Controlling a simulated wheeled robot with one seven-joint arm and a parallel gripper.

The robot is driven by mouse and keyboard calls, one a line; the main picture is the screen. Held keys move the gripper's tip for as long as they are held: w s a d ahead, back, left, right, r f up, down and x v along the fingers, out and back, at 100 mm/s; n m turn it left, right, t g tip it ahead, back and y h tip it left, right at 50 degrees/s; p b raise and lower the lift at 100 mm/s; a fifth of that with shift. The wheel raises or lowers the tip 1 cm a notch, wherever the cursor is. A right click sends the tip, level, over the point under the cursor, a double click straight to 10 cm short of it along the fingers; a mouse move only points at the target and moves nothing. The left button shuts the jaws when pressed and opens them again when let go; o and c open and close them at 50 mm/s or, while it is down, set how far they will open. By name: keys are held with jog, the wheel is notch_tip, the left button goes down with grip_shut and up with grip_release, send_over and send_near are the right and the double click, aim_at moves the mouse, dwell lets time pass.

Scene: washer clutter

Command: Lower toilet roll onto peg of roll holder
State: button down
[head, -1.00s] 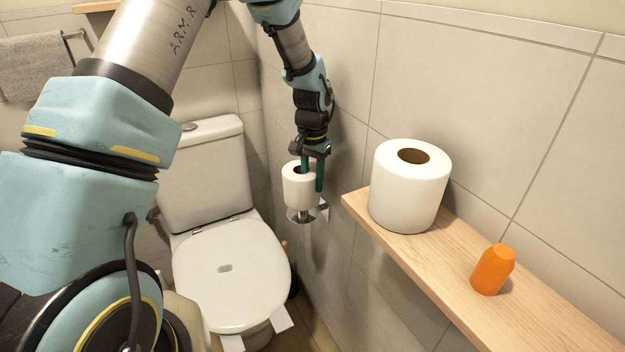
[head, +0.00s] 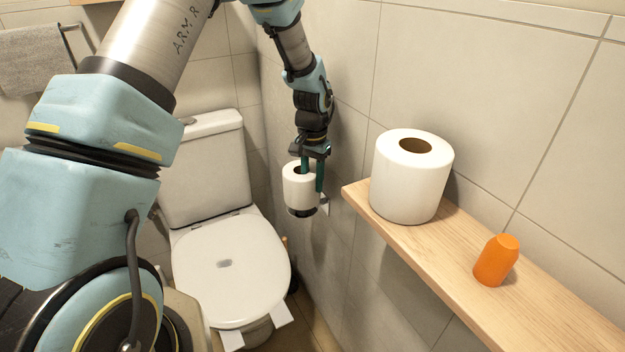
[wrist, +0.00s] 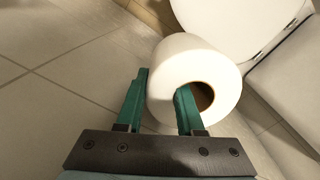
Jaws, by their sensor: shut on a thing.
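The small white toilet roll (head: 298,190) is upright by the wall, beside the toilet. My gripper (head: 313,174) is shut on its wall, with one green finger inside the core and the other outside on the right. The wrist view shows the same pinch on the roll (wrist: 190,62) by my gripper (wrist: 160,95). The roll holder (head: 302,212) shows as a dark round plate close under the roll, with a metal bracket to the wall at right. The peg is hidden, and I cannot tell how far it is inside the core or whether the roll touches the plate.
A wooden shelf (head: 470,272) on the right wall carries a larger white roll (head: 411,182) and an orange bottle-like object (head: 496,261). The toilet (head: 228,262) with closed lid stands left of the holder. A grey towel (head: 30,72) hangs at the far left.

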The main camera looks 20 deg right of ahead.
jog(key=shift+f+b, duration=0.35)
jog(key=shift+f, duration=0.4)
jog(key=shift+f, duration=0.1)
jog(key=shift+f, duration=0.15)
jog(key=shift+c, duration=2.3)
grip_release()
jog(key=shift+o, duration=0.4)
jog(key=o, duration=0.3)
